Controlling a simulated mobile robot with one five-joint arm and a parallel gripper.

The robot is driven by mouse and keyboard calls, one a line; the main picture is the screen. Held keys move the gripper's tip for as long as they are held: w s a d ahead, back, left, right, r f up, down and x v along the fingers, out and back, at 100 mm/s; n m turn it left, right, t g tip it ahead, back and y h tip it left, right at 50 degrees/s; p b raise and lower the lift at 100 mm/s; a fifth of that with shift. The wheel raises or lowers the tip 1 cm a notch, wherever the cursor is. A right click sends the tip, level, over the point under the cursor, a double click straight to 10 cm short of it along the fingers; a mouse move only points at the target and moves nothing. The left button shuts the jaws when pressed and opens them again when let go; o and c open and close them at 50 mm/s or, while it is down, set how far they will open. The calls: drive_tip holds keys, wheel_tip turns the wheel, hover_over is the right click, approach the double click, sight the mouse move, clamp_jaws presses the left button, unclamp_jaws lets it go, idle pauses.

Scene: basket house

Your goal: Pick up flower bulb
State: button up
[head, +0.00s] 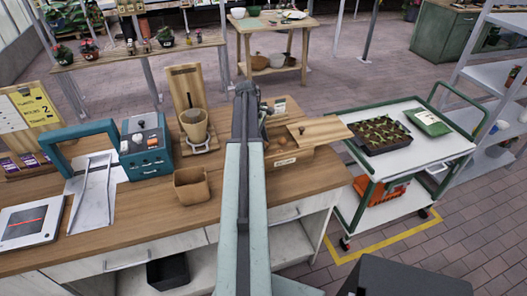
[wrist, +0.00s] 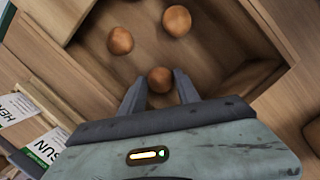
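Three round brown flower bulbs lie in an open wooden box in the wrist view. One bulb (wrist: 160,79) sits between the tips of my gripper (wrist: 159,84); the fingers flank it with slight gaps. A second bulb (wrist: 120,40) and a third bulb (wrist: 177,20) lie farther from the fingers. The wooden box (wrist: 215,45) surrounds them; in the head view it stands on the workbench with a label on its front (head: 285,162). My gripper is open, reaching down into the box. In the head view my arm hides the gripper and part of the box.
A wooden lid (head: 320,129) rests askew at the box's right side. A brown square pot (head: 191,187) and a pot on a stand (head: 196,130) are left of my arm on the workbench (head: 150,220). A green-framed cart (head: 400,165) with a seedling tray stands right.

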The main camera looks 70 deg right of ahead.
drive_tip(key=shift+r, duration=0.1)
clamp_jaws()
wheel_tip(320, 180, up, 10)
drive_tip(key=p, duration=1)
drive_tip(key=shift+r, duration=0.1)
